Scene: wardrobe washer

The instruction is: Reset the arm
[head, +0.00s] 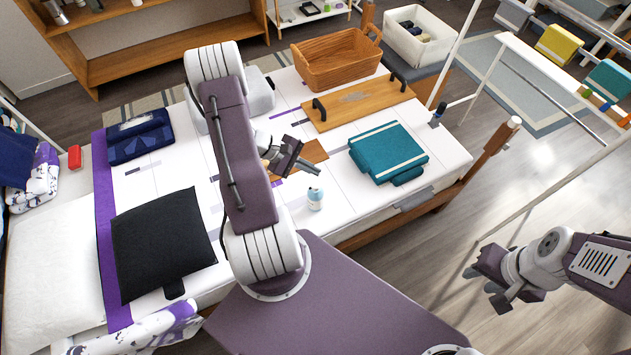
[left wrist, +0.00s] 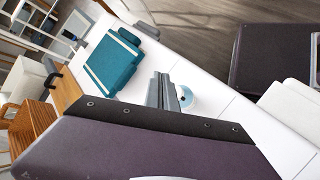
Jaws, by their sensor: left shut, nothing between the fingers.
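My left gripper (head: 303,166) is shut and empty. It is above the white bed, between the black cushion and the folded teal cloth (head: 388,151). In the left wrist view its closed fingers (left wrist: 163,92) point toward the bed, and the teal cloth (left wrist: 113,61) lies beyond them. My right gripper (head: 488,280) hangs over the wooden floor at the lower right, clear of the bed. Its finger gap is not clear from this angle.
A small bottle (head: 315,198) stands on the bed near my left arm. A wooden tray (head: 357,101) and a wooden basket (head: 335,60) are at the bed's far side. A black cushion (head: 162,243) lies left. A metal rack (head: 545,90) stands right; floor between is free.

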